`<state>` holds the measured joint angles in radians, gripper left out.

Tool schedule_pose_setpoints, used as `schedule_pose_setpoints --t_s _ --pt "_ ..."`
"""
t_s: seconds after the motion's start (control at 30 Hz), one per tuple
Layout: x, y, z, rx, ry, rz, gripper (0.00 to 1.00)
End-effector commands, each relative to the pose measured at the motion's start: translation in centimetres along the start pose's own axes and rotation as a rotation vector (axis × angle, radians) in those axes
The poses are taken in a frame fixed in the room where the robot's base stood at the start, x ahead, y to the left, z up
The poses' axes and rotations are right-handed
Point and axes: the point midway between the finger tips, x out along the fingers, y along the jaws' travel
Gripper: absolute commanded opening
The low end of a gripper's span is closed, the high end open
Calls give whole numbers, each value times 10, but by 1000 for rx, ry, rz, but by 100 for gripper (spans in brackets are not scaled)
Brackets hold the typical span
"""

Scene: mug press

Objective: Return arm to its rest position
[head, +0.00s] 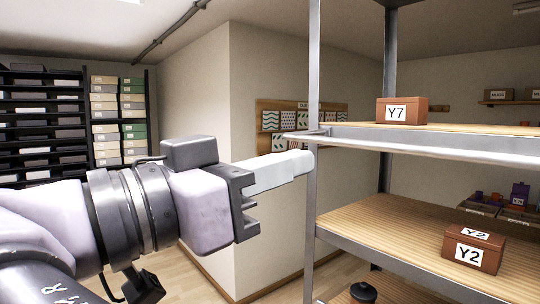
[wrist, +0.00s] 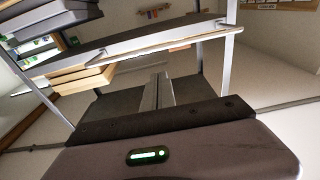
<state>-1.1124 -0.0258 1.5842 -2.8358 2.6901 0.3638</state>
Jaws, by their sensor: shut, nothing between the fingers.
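My gripper (head: 301,163) is at the middle of the head view, at the end of my arm coming in from the left. Its pale fingers are together and hold nothing. They point right, and their tips overlap the front post of the metal shelf rack (head: 313,80) in the picture. I cannot tell whether they touch it. In the wrist view my gripper (wrist: 160,78) also shows with its fingers together, in front of a rack seen at a tilt.
Box Y7 (head: 402,111) stands on the upper shelf and box Y2 (head: 474,247) on the shelf below. A dark round-topped object (head: 363,292) is lower down. A wall corner (head: 228,120) stands behind my gripper. Dark shelves with boxes (head: 118,115) are at the far left.

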Motion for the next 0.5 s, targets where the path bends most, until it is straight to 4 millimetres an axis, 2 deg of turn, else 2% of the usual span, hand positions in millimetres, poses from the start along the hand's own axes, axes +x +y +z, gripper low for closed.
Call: schedule_pose_setpoints --t_s 0.2,0.27,0.37,0.43,0.47,0.5 --pt "2 1 1 -6 -3 2 0" --pt "12 5 9 -63 -26 13 0" --pt "56 28 54 -330 -167 32 0" --pt "89 58 111 -566 -355 0 0" --pt "97 72 140 -650 -449 -32 0" --pt "102 91 178 -734 -581 -89 0"
